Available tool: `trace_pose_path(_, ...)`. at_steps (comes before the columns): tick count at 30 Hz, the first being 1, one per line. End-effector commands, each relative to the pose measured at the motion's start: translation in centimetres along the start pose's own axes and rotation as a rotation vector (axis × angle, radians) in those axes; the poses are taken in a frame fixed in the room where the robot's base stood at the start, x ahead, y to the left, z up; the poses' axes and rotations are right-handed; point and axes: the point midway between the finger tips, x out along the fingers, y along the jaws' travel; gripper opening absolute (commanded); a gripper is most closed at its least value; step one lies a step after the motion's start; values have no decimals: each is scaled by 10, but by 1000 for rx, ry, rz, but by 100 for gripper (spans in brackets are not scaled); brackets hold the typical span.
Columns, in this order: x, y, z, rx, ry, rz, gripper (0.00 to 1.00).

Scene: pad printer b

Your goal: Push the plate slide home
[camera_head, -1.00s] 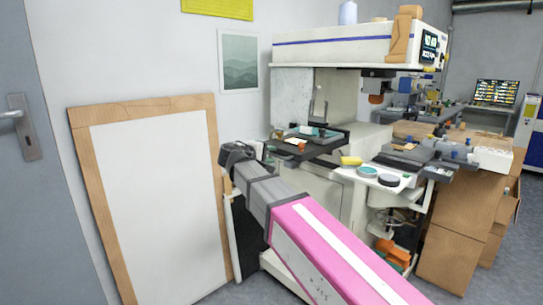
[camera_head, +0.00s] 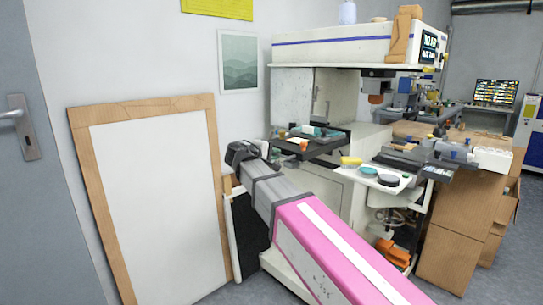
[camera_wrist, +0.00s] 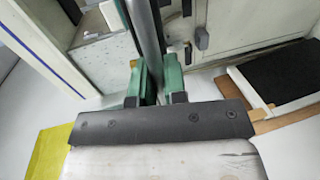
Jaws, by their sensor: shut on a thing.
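The plate slide (camera_head: 322,150) looks like a dark flat tray at the left of the printer bed, with an orange cup and small items on it. My gripper (camera_wrist: 153,72) shows two green fingers in the wrist view, closed on a grey bar (camera_wrist: 145,35) that runs up between them. I cannot tell for sure whether this bar belongs to the slide. In the head view the end of my arm (camera_head: 240,152) is left of the slide, and the fingers are hidden there. The printer (camera_head: 350,45) has a white head with a blue stripe above.
A white shelf (camera_head: 345,172) with a yellow item and round tins juts from the printer's front. A wood-framed white board (camera_head: 155,200) leans on the wall at left. Cardboard boxes (camera_head: 455,245) stand at right. A dark panel (camera_head: 248,235) stands low beside the printer.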

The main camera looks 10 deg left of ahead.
Motion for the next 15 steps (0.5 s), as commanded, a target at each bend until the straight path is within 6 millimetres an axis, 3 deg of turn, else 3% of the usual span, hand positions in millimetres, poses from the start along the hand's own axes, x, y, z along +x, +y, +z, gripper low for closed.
trace_pose_path(5, 36, 7, 0, 1, -4, -1, 0)
trace_pose_path(15, 128, 26, -1, 1, -4, -2, 0)
